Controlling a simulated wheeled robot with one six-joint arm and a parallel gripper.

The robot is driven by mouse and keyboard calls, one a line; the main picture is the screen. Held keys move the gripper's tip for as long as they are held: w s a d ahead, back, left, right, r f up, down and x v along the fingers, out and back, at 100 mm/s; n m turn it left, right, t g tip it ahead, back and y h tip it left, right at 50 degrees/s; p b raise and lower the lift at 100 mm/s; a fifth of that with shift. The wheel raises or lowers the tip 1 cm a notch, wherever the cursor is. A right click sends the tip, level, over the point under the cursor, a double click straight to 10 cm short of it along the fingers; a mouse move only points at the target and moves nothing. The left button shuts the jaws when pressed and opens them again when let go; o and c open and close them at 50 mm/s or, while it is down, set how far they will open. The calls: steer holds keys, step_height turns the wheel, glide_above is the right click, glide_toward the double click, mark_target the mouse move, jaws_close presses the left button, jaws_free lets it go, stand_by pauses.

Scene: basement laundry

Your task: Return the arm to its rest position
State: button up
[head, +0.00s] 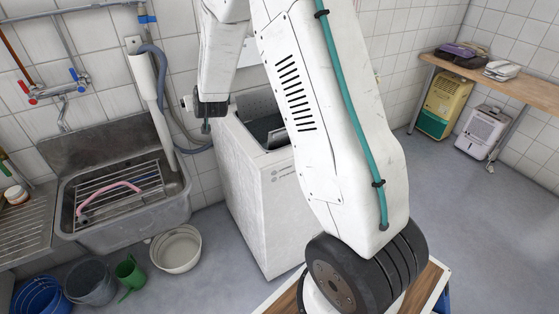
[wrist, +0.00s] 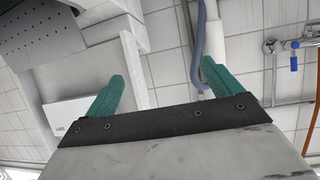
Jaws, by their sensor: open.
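My white arm rises across the middle of the head view, then bends down at the upper left to my gripper (head: 206,128). The arm hides part of the washer's right side.
A steel sink (head: 125,212) with a rack and pink hose is at left. A white basin (head: 176,249), green jug (head: 130,273) and buckets (head: 90,281) stand on the floor. A wooden bench (head: 500,82) is at back right, with open floor before it.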

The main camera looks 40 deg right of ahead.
steer(key=s+a+f+n+g+y, duration=0.1)
steer(key=s+a+f+g+y, duration=0.15)
steer(key=s, duration=0.35)
steer(key=s+a+f+g+y, duration=0.1)
steer(key=s+a+f+g, duration=0.25)
steer(key=s, duration=0.25)
steer(key=s+a+r+n+g, duration=0.1)
steer(key=s+r, duration=0.5)
steer(key=s, duration=0.6)
steer(key=s+a+r+g, duration=0.2)
steer(key=s+r, duration=0.4)
steer(key=s, duration=0.6)
steer(key=s+a+r+n+g, duration=0.1)
steer(key=s+a+r+g, duration=0.1)
steer(key=s+r, duration=0.5)
steer(key=s, duration=0.5)
steer(key=shift+s+a+n+y, duration=0.2)
steer(key=shift+s+n+y, duration=0.1)
steer(key=shift+s+y, duration=0.05)
